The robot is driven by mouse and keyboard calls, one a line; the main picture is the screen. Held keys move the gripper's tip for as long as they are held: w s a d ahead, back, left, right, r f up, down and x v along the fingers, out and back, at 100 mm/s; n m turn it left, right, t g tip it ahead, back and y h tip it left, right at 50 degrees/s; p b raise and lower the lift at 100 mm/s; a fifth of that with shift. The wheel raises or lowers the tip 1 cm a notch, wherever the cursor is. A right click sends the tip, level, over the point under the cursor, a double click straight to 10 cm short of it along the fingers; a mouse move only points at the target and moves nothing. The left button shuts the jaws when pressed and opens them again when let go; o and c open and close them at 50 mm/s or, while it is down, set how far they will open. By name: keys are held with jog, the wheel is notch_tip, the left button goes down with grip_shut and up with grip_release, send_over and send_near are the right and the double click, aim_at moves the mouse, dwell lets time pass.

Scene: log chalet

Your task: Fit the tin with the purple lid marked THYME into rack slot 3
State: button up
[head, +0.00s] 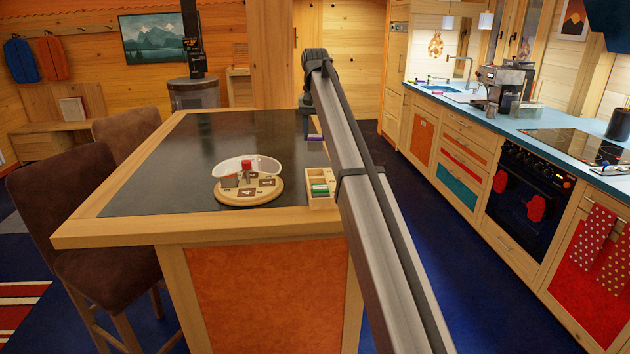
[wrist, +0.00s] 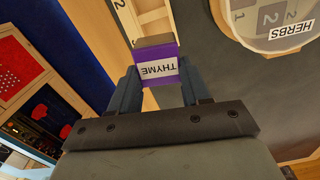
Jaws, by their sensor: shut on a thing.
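In the wrist view my gripper (wrist: 158,88) is shut on the tin with the purple lid (wrist: 157,66). Its THYME label reads upside down, and a grey-brown side shows beyond the lid. A light wooden holder (wrist: 147,20) lies just beyond the tin, with a figure 2 on a strip at its left; whether they touch I cannot tell. In the head view a wooden box (head: 321,203) holding green-topped items stands at the table's right edge, partly behind my arm. No slot marked 3 is readable.
A round wooden stand (head: 231,200) with number cards, a clear curved cover and a red item sits on the dark tabletop (head: 165,175). Its HERBS label (wrist: 291,36) shows in the wrist view. Chairs stand at left; a kitchen counter (head: 540,124) is at right. The tabletop's far left is clear.

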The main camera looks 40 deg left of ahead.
jog(key=shift+n, duration=0.7)
jog(key=shift+f, duration=5)
jog(key=shift+f, duration=0.2)
jog(key=o, duration=1.1)
jog(key=shift+f, duration=0.1)
notch_tip(320, 180, up, 13)
jog(key=shift+f, duration=0.15)
